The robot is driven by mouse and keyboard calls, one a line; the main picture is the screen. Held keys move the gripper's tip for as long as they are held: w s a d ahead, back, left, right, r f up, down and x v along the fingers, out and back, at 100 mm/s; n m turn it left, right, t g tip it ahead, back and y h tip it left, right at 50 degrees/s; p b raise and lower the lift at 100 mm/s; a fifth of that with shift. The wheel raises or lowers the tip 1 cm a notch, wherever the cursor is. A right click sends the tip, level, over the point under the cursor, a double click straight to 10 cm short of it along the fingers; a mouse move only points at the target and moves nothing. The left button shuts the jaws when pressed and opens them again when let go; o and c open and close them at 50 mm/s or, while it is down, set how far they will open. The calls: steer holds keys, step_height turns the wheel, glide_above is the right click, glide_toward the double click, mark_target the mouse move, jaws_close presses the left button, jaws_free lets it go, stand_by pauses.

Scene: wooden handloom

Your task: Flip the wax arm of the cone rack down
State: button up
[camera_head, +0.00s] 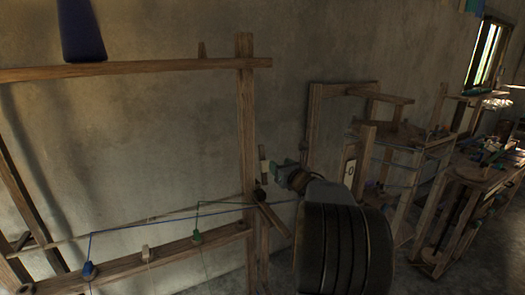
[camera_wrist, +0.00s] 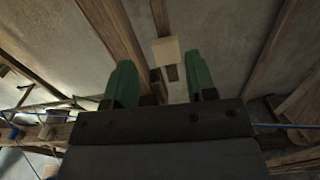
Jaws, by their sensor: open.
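The cone rack (camera_head: 247,120) is a wooden frame with an upright post, a top bar and a lower bar. A small pale block (camera_head: 263,168), which looks like the wax on the wax arm, stands beside the post. In the wrist view the cream block (camera_wrist: 167,50) sits on a narrow wooden strip, between and beyond my fingertips. My gripper (camera_head: 283,172) is just right of the block in the head view. In the wrist view its two green fingers (camera_wrist: 162,80) are apart with nothing clearly held. Whether they touch the arm is unclear; its pivot is not clear.
A dark blue cone (camera_head: 82,32) stands on the top bar. Blue and green thread guides (camera_head: 89,270) sit on the lower bar (camera_head: 150,262), with thread running right past the post. A short slanted wooden piece (camera_head: 275,218) lies below my gripper. Wooden loom frames (camera_head: 400,150) stand right.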

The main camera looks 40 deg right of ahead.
mark_target(262, 150)
steer(key=shift+n, duration=0.3)
steer(key=w+p, duration=0.1)
steer(key=w, duration=0.3)
steer(key=w+d+p, duration=0.1)
steer(key=w+p, duration=0.1)
steer(key=w, duration=0.2)
steer(key=w+p, duration=0.2)
steer(key=w, duration=0.1)
steer(key=shift+w+d+r, duration=0.1)
steer(key=shift+w+d, duration=0.4)
steer(key=shift+w, duration=0.75)
jaws_close()
